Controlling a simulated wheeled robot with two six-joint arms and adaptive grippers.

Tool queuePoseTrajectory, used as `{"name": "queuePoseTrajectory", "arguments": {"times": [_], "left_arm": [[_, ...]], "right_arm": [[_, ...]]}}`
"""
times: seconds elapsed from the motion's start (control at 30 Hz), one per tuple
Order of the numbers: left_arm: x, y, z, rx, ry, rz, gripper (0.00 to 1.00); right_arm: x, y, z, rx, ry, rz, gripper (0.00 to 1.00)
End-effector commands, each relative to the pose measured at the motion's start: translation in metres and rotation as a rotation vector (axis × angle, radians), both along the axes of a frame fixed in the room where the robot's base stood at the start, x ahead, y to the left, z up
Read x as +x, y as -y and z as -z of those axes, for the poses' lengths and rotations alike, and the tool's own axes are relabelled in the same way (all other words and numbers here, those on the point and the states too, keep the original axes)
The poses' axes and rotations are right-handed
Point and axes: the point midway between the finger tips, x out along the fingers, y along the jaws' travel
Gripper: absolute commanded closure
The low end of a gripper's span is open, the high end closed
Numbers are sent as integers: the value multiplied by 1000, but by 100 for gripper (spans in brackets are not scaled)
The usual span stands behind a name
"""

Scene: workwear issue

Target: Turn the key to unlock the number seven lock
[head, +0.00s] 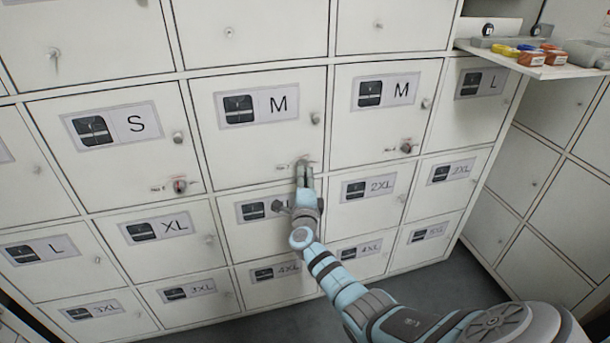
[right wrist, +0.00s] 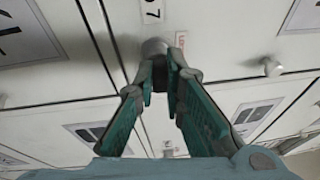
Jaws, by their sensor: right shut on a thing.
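The number seven lock (head: 303,162) is at the lower right of the upper M door (head: 255,150), the left one of two. The key itself is mostly hidden between the fingers. My left gripper is not in view.
Other locks with something red show on the S door (head: 180,185) and the right M door (head: 407,147). Round knobs stick out of the doors, one (head: 315,118) above my gripper. A shelf (head: 545,70) with small coloured items juts out at the upper right.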

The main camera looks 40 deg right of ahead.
Motion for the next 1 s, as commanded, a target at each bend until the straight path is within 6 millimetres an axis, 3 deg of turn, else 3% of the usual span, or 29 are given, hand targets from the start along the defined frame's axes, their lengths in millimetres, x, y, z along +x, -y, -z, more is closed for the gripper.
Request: {"name": "queuePoseTrajectory", "arguments": {"times": [0.8,0.83,0.9,1.0], "left_arm": [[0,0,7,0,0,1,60],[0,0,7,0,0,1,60],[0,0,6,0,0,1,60],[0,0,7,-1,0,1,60]], "right_arm": [[2,3,-3,-90,-22,0,100],[2,3,-3,-90,-22,0,88],[2,3,-3,-89,-23,0,77],[1,3,-2,-88,-25,1,66]]}}
